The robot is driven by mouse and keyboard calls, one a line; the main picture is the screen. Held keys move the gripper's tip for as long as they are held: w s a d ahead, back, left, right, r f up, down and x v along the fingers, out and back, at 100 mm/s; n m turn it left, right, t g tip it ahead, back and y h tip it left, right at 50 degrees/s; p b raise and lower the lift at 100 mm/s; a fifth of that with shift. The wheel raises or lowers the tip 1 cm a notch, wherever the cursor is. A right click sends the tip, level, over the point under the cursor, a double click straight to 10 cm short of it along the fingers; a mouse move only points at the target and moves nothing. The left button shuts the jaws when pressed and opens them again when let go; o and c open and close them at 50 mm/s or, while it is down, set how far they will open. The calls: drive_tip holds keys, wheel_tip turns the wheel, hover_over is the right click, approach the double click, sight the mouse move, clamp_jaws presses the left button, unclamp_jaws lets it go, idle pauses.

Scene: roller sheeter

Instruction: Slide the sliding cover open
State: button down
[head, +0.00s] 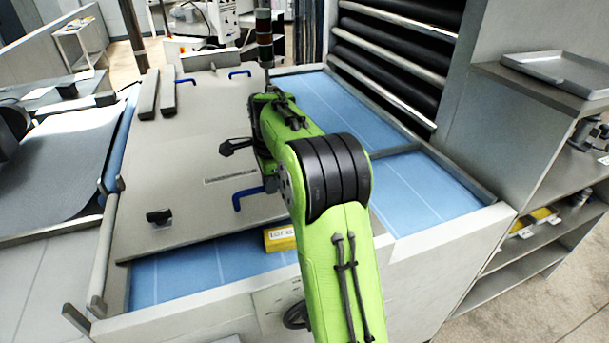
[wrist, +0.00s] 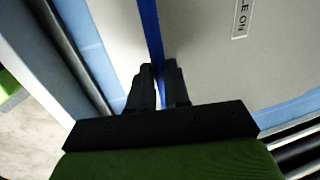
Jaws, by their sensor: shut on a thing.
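The sliding cover (head: 190,150) is a large flat grey panel lying over a blue bed (head: 400,190). Blue bed shows along its right side and its front edge. A blue handle (head: 244,192) is on the cover's right part, partly hidden by my green arm. In the wrist view, my gripper (wrist: 161,85) has its two black fingers closed on the blue bar of the handle (wrist: 151,35), with the grey cover (wrist: 205,60) around it. In the head view the fingers are mostly hidden behind my arm.
Two more blue handles (head: 240,73) (head: 185,81) are at the cover's far end. A black knob (head: 158,216) stands at its near left. Black rollers (head: 390,60) rise at the back right. A yellow labelled block (head: 280,238) sits at the front edge. A shelf unit (head: 540,95) stands at the right.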

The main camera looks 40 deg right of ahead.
drive_tip(key=w+p, duration=0.1)
drive_tip(key=w, duration=0.1)
drive_tip(key=w+d+p, duration=0.1)
drive_tip(key=w+p, duration=0.1)
drive_tip(key=w, duration=0.1)
drive_tip(key=w+d+p, duration=0.1)
drive_tip(key=w, duration=0.1)
drive_tip(key=shift+w+p, duration=0.2)
drive_tip(key=shift+p, duration=0.15)
drive_tip(key=c, duration=1.1)
unclamp_jaws()
drive_tip(key=shift+s, duration=0.1)
drive_tip(key=shift+r, duration=0.1)
drive_tip(key=v, duration=1.2)
